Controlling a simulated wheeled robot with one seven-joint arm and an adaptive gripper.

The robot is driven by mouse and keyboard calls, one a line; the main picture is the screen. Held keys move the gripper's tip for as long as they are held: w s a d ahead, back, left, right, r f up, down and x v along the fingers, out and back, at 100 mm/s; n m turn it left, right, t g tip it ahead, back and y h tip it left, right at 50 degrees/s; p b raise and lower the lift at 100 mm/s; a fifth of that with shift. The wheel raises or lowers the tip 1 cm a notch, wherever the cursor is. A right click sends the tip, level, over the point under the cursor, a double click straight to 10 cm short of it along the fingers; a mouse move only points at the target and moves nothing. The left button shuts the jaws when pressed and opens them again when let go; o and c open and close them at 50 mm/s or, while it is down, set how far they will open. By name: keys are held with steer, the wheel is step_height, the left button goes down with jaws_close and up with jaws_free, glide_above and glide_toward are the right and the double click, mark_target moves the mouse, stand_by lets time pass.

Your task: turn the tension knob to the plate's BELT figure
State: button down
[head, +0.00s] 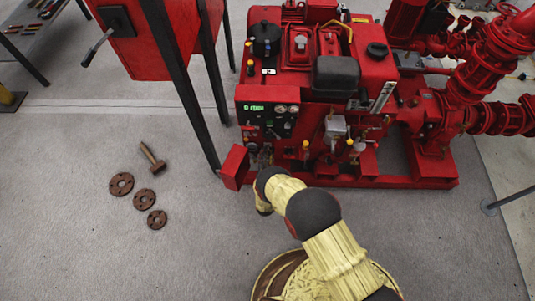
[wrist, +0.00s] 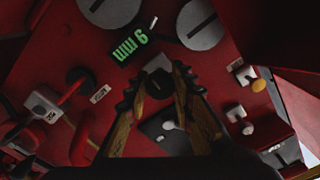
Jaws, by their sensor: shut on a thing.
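My gripper (wrist: 157,92) is shut on a dark round knob (wrist: 159,82) on the red panel, with one finger on each side of it. In the head view my gripper (head: 263,158) is at the lower left of the red pumpset's (head: 310,75) front panel, and the knob is too small to make out there. I cannot read a BELT figure on any plate.
Grey round dials (wrist: 202,24) lie past the knob. A red lever (wrist: 76,84) and small switches (wrist: 240,113) flank my fingers. A red box on legs (head: 160,45) stands to the left. Rusty flanges (head: 144,199) and a hammer-like tool (head: 151,157) lie on the otherwise open floor.

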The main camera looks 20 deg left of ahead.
steer(key=shift+m, duration=1.6)
steer(key=c, duration=1.5)
jaws_free()
steer(key=shift+c, duration=0.2)
steer(key=shift+o, duration=0.2)
steer(key=shift+s, duration=0.1)
steer(key=v, duration=1.1)
steer(key=shift+s, duration=0.4)
steer(key=shift+f, duration=0.1)
